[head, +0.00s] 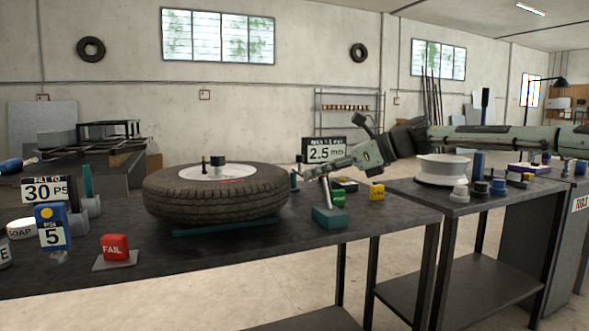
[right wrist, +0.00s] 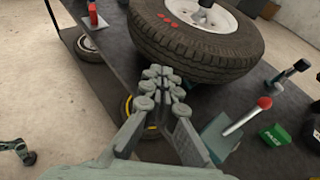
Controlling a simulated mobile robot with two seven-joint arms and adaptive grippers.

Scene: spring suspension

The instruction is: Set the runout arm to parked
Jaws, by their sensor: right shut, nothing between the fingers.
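The runout arm seems to be a pale rod with a red tip (right wrist: 264,102), tilted up from a teal base (right wrist: 220,138) in the right wrist view. My right gripper (head: 312,173) is shut and empty, above and slightly left of that base. In the right wrist view its fingertips (right wrist: 161,88) are together, left of the base and apart from the rod. My left gripper is not in view.
A tire on a white rim (head: 216,192) lies left of the base. A green block (head: 338,197) and a yellow block (head: 376,191) stand behind and right of it. A 2.5 mm sign (head: 324,149) stands behind. A red FAIL block (head: 114,247) is at front left.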

